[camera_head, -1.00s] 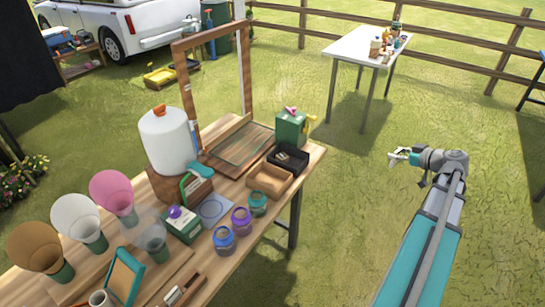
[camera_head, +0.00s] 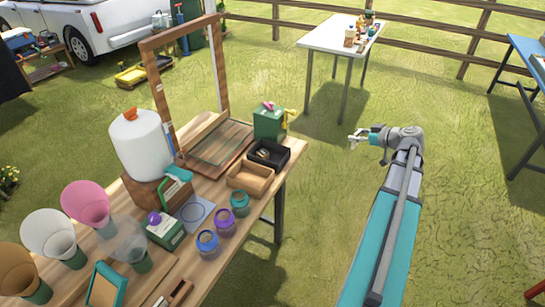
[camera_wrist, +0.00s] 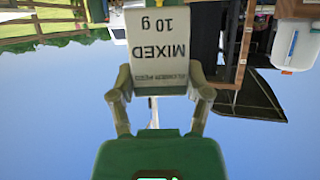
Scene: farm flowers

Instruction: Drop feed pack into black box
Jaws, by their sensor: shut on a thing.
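The feed pack (camera_wrist: 158,45) is a white packet printed "MIXED 10 g", seen upside down in the wrist view. My gripper (camera_wrist: 160,90) is shut on it, with a finger at each side. In the head view my gripper (camera_head: 355,139) hangs over the grass, to the right of the wooden table and apart from it; the pack is too small to make out clearly there. The black box (camera_head: 285,158) is an open tray near the table's right edge, with a small pale thing inside. My gripper is to the right of this box.
An open tan wooden tray (camera_head: 251,184) is next to the black box, and a green box (camera_head: 269,123) stands behind it. Jars, a wooden frame (camera_head: 222,70) and a large white container (camera_head: 140,143) fill the table (camera_head: 283,176). A white table (camera_head: 323,38) stands farther back. Grass is free around my arm.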

